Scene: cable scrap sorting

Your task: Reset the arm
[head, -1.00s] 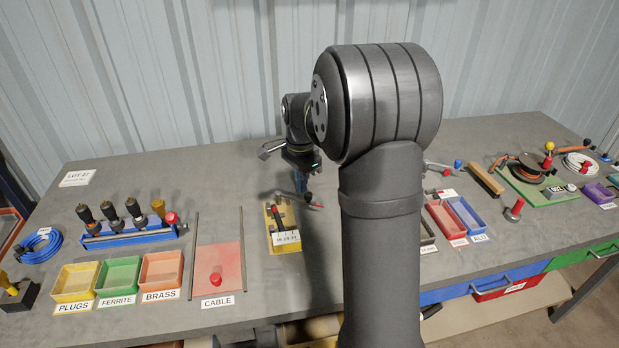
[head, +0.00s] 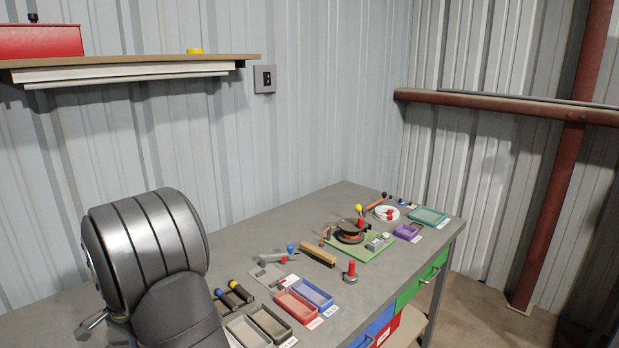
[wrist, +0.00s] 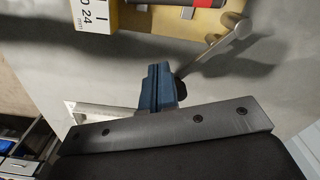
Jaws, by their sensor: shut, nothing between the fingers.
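In the wrist view, my gripper (wrist: 160,72) shows as blue fingers pressed together with nothing between them. It is apart from the yellow block (wrist: 185,20) with a number label at the top of that view. A grey metal rod with a crosspiece (wrist: 215,48) lies beside the fingers, and I cannot tell whether it touches them. In the head view, part of my arm (head: 150,250) stands at the lower left; the gripper is outside that view.
The grey bench (head: 250,225) carries red (head: 297,306) and blue (head: 312,292) trays, a brush-like wooden block (head: 318,254), a green board with a reel (head: 352,232) and a red-knobbed post (head: 350,272). A shelf (head: 130,65) hangs on the wall above.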

